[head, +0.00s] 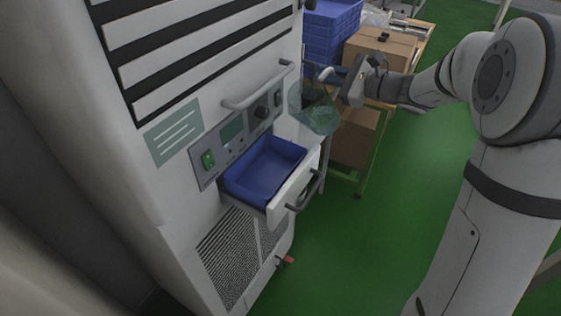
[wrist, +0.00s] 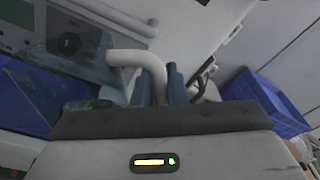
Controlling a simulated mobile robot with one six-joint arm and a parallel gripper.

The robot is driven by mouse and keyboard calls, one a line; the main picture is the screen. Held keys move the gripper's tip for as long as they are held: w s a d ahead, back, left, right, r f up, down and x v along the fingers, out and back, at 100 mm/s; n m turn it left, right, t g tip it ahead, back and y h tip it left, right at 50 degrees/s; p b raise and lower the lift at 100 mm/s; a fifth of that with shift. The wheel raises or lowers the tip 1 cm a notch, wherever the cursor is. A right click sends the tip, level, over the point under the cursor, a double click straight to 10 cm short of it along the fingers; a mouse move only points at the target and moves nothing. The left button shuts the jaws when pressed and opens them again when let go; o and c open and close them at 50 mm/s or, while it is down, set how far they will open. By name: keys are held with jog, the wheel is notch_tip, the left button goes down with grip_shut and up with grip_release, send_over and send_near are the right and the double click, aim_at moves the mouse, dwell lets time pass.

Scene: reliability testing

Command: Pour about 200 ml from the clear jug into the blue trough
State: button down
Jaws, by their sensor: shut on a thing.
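The clear jug (head: 316,118) hangs in the air at the right of the open drawer, higher than the blue trough. My gripper (head: 338,82) is shut on its pale handle, with the jug body to the left of it. The jug looks tilted; its water level cannot be made out, and no stream shows. The blue trough (head: 262,172) sits in the pulled-out drawer, and its inside looks empty. In the wrist view, the handle (wrist: 138,58) rises between my fingers, the see-through jug wall (wrist: 78,70) is left of it, and the blue trough (wrist: 22,100) shows at the far left.
The white cabinet has a bar handle (head: 258,88) and a control panel (head: 236,132) above the open drawer (head: 292,192). Behind the jug stands a bench with a cardboard box (head: 380,48) and blue crates (head: 330,30).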

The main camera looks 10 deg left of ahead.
jog(key=w+d+f+m+y+p, duration=0.1)
jog(key=w+d+f+m+p, duration=0.2)
jog(key=w+f+m, duration=0.2)
jog(key=shift+w+d+f+m, duration=0.15)
jog(key=shift+w+f+m, duration=0.05)
jog(key=shift+m, duration=0.7)
